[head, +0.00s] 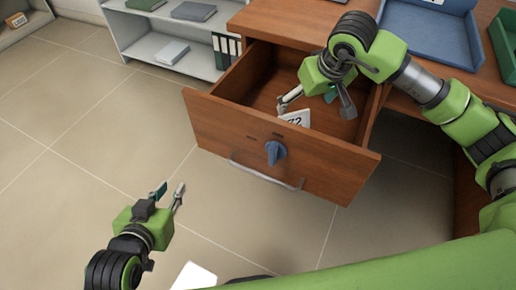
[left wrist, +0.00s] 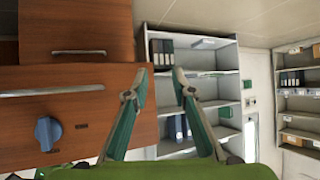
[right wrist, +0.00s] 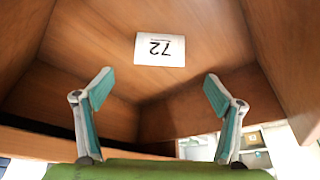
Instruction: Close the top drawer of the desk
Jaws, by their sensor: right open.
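The top drawer (head: 325,162) of the wooden desk (head: 287,21) is pulled out. Its front carries a blue knob (head: 275,152) and a metal bar handle (head: 262,176). A white card marked 72 (head: 297,117) lies inside the drawer; it also shows in the right wrist view (right wrist: 160,49). My right gripper (head: 318,106) is open and empty, reaching down into the drawer by the card. My left gripper (head: 170,190) is open and empty over the floor, in front and to the left of the drawer front. In the left wrist view the blue knob (left wrist: 47,132) is left of its fingers.
A blue tray (head: 432,40) sits on the desk, with a green tray (head: 504,45) at its right. A grey shelf (head: 170,58) with binders stands behind the drawer's left side. The tiled floor (head: 90,110) at left is clear.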

